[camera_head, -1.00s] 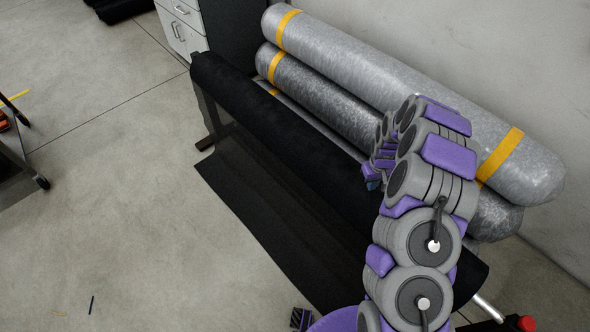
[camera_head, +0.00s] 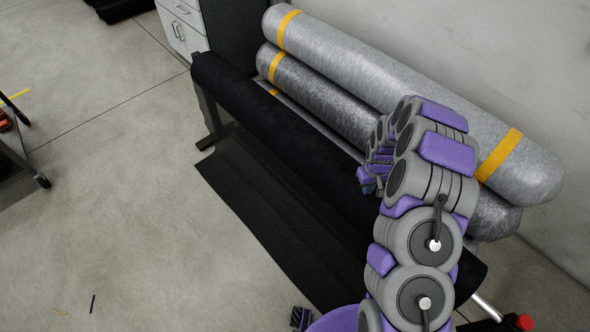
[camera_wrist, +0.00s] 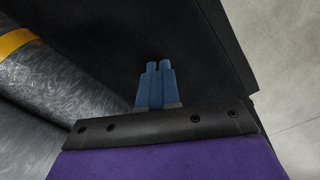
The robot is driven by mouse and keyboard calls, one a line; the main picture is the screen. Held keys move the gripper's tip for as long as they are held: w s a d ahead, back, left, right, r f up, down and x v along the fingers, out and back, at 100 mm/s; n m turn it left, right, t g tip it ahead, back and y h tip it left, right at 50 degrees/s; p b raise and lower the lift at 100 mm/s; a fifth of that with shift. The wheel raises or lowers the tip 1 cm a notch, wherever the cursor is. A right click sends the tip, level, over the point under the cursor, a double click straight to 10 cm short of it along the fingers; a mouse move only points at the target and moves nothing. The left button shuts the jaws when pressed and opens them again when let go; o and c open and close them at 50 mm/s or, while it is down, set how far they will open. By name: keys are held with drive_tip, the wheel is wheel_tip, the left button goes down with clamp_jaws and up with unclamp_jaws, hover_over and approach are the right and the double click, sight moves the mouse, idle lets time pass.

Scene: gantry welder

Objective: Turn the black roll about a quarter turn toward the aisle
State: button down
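The black roll (camera_head: 268,122) lies across a stand, running from upper left to lower right, with a loose black sheet (camera_head: 255,205) hanging from it onto the floor on the aisle side. My gripper (camera_head: 369,188) is at the roll's upper side, between it and the grey rolls, partly hidden by my arm. In the wrist view, my gripper's blue fingers (camera_wrist: 158,66) are side by side with only a narrow notch at the tips, and nothing shows held. They point at the black roll's surface (camera_wrist: 195,50); I cannot tell whether they touch it.
Grey wrapped rolls (camera_head: 400,85) with yellow bands are stacked behind, against the wall. A white drawer cabinet (camera_head: 183,28) stands at the far end. The stand's leg (camera_head: 212,120) is at the roll's far end. The aisle floor (camera_head: 110,190) at left is mostly clear.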

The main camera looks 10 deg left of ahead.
sight(360, 200)
drive_tip(key=shift+s+a+f, duration=0.15)
drive_tip(key=shift+s+f, duration=0.05)
drive_tip(key=shift+s, duration=0.2)
drive_tip(key=shift+s+a+f, duration=0.15)
drive_tip(key=shift+s, duration=0.2)
drive_tip(key=shift+s+a+f+p, duration=0.15)
drive_tip(key=shift+s+a+p, duration=0.05)
drive_tip(key=shift+s+p, duration=0.2)
drive_tip(key=shift+s+a, duration=0.15)
drive_tip(key=shift+a, duration=0.05)
idle(0.3)
